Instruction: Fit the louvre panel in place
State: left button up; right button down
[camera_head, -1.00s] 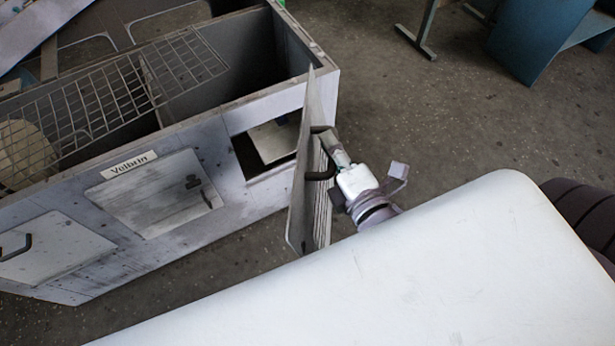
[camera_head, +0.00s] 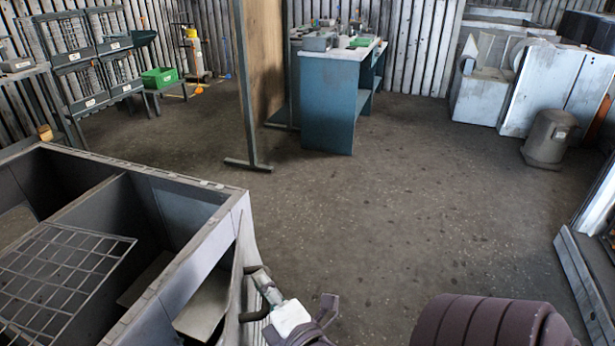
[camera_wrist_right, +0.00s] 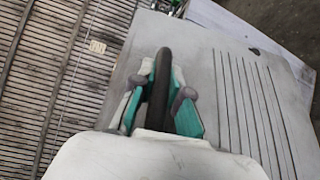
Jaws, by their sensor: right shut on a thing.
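The louvre panel (camera_head: 235,290) stands nearly edge-on beside the blower housing (camera_head: 145,325), near its right corner. In the right wrist view the panel (camera_wrist_right: 215,75) is a grey plate with a row of long slots and a dark bar handle (camera_wrist_right: 160,80). My right gripper (camera_head: 262,298) is shut on this handle; its green-padded fingers (camera_wrist_right: 160,105) lie on both sides of the bar. An opening (camera_head: 205,305) in the housing's side wall shows just left of the panel. Whether panel and housing touch is unclear. My left gripper is not in view.
A wire grid (camera_head: 60,270) lies over the open-topped housing. The concrete floor (camera_head: 400,220) to the right is clear. A blue bench (camera_head: 328,105) and a metal stand (camera_head: 245,120) are behind. A grey canister (camera_head: 549,138) stands at the right.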

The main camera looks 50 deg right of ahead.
jog(key=d+f+m+g+h+b, duration=0.1)
jog(key=d+f+m+h+b, duration=0.2)
jog(key=d+f+b, duration=0.5)
jog(key=d+f+m+g+h+b, duration=0.2)
jog(key=d+f+m+h+b, duration=0.15)
jog(key=f+b, duration=0.85)
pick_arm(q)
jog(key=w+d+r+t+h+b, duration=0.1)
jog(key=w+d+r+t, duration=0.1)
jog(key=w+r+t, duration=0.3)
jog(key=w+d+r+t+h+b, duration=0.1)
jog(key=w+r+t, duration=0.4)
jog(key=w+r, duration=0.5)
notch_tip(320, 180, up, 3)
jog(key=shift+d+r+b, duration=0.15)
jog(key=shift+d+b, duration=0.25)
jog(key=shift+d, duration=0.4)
pick_arm(e)
jog(key=w+a, duration=0.4)
jog(key=w, duration=0.6)
jog(key=w+a, duration=0.5)
jog(key=w, duration=0.6)
jog(key=shift+r, duration=0.2)
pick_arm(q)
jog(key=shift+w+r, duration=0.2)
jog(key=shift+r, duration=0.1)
